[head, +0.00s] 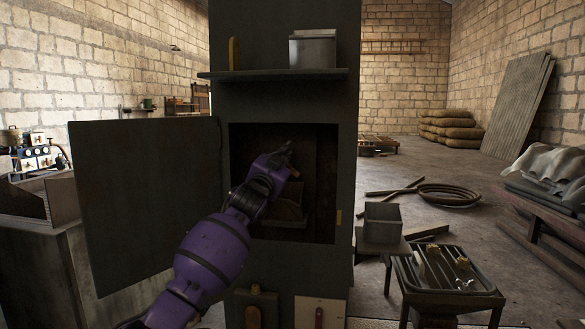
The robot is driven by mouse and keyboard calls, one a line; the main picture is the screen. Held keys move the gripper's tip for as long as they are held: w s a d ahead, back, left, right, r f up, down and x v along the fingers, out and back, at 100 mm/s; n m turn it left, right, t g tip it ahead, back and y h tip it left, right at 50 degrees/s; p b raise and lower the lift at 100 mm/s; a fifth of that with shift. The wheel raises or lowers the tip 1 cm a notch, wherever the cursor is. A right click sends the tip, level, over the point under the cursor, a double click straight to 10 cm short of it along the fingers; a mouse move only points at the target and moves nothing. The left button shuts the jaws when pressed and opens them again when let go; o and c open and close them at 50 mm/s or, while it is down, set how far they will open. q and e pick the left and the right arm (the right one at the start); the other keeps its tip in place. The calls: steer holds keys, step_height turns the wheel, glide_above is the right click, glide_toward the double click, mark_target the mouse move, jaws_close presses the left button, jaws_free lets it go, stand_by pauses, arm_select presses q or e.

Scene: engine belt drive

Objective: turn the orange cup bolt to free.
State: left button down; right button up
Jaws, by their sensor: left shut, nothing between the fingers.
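My left arm comes up from the bottom, and its gripper (287,153) is inside the dark open compartment of the tall cabinet (290,100). The gripper looks shut, with nothing visible held in it. A small orange spot (290,145) shows right at the fingertips. It may be the orange cup bolt, but it is too small and dark to be sure, and I cannot tell whether the fingers touch it. My right gripper is not in view.
The cabinet door (150,190) stands open to the left. A shelf (270,75) with a grey box (313,50) juts out above the opening. At the right are a small open box (382,222) and a low rack (425,296) with small parts.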

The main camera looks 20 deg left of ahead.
arm_select(q)
steer(key=n+y, duration=0.1)
steer(key=n, duration=0.1)
steer(key=a+n+y, duration=0.1)
steer(key=n, duration=0.2)
steer(key=a+n+y+p, duration=0.1)
steer(key=n, duration=0.2)
steer(key=shift+f+y, duration=0.35)
steer(key=shift+y, duration=0.05)
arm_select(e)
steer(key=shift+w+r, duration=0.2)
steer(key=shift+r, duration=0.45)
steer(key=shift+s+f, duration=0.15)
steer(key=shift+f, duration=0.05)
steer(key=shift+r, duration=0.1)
